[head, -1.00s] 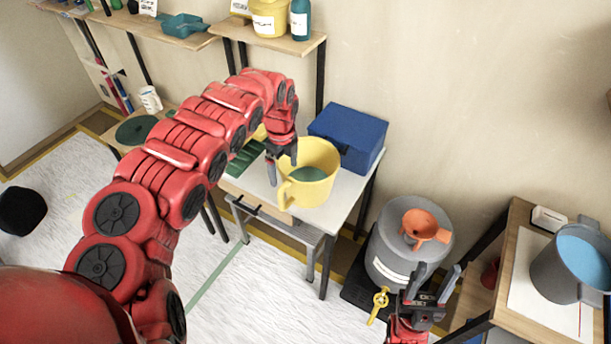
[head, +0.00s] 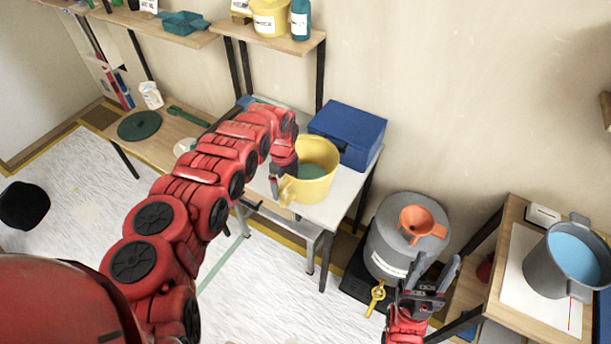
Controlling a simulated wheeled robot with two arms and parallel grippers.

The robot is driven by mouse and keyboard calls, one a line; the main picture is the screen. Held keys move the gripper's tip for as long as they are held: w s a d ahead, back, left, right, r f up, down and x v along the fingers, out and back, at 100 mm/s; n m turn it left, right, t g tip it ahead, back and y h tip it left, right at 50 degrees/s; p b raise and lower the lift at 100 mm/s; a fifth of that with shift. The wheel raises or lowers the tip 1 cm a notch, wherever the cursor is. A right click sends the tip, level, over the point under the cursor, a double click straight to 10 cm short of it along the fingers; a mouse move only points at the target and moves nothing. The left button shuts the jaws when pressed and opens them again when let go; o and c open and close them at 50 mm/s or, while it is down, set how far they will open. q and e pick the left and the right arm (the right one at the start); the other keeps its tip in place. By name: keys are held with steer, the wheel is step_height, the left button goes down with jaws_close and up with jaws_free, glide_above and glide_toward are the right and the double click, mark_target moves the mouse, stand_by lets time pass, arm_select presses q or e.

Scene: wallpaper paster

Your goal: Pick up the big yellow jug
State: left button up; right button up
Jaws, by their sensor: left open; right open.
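The big yellow jug (head: 319,158) stands upright on the white table (head: 340,196), with a greenish content inside. Its handle (head: 287,191) points toward the front left. My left gripper (head: 284,179) is open at the jug's left side, beside the handle. One finger shows left of the handle and the other lies close to the rim; I cannot tell whether they touch the jug. My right gripper (head: 430,272) is open and empty, in front of the grey drum, away from the jug.
A blue box (head: 347,135) stands close behind the jug. The grey drum (head: 385,248) carries an orange funnel (head: 421,224) and a yellow tap. A grey pot (head: 570,262) with blue liquid stands on the right table. A shelf (head: 290,45) hangs above.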

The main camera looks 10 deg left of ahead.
arm_select(q)
steer(key=shift+c, duration=0.3)
jaws_close()
steer(key=shift+r, duration=0.1)
